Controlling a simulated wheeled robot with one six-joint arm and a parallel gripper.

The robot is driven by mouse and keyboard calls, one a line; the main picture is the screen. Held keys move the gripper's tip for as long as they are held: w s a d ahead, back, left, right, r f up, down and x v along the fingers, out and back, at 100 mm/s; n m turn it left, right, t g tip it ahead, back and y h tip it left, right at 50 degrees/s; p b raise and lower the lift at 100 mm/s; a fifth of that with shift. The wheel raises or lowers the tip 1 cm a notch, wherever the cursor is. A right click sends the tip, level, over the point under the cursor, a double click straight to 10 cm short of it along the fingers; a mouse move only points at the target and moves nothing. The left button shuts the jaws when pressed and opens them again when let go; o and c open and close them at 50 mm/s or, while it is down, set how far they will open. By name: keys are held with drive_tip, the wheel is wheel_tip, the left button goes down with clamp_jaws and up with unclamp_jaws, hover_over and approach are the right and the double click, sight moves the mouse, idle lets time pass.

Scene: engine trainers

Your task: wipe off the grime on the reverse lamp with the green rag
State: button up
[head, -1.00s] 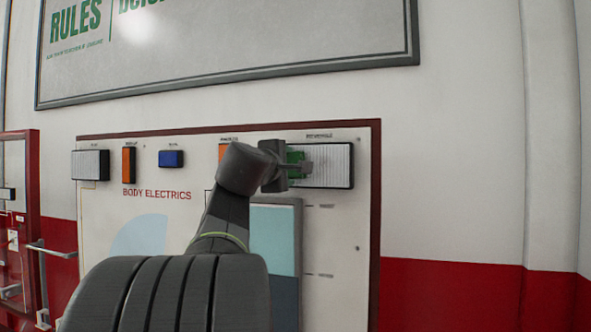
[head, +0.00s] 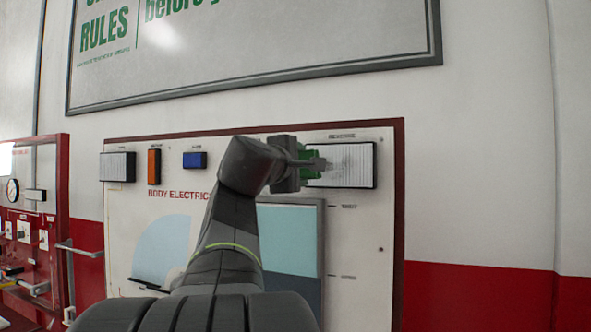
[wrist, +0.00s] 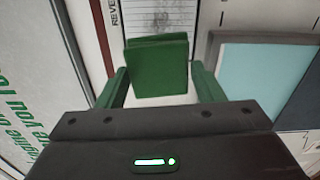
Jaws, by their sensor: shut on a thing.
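The reverse lamp (head: 352,168) is a white ribbed rectangle in a dark frame at the upper right of the panel. It also shows at the top of the wrist view (wrist: 160,18). Faint grey smudging shows on its left part in the head view; its full extent is unclear. My gripper (head: 316,164) is at the lamp's left end, shut on the green rag (head: 309,156). In the wrist view the folded rag (wrist: 160,66) sits ahead of my fingers and covers part of the lamp. I cannot tell whether rag and lamp touch.
The body electrics panel (head: 360,230) has a dark red frame. An orange lamp (head: 154,166), a blue lamp (head: 195,160) and another white lamp (head: 117,166) lie left. A raised teal and blue plate (head: 290,240) is below my gripper. A red-framed trainer (head: 63,190) stands at left.

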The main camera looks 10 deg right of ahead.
drive_tip(key=shift+s+a, duration=0.15)
drive_tip(key=v, duration=0.2)
drive_tip(key=shift+s+a+b, duration=0.2)
drive_tip(key=shift+s+b, duration=0.1)
drive_tip(key=shift+b, duration=0.1)
drive_tip(key=shift+w, duration=0.1)
idle(0.5)
drive_tip(key=shift+p+x, duration=0.7)
drive_tip(key=shift+x, duration=2.45)
drive_tip(key=shift+p+x, duration=0.35)
drive_tip(key=shift+x, duration=0.95)
drive_tip(key=shift+d, duration=0.2)
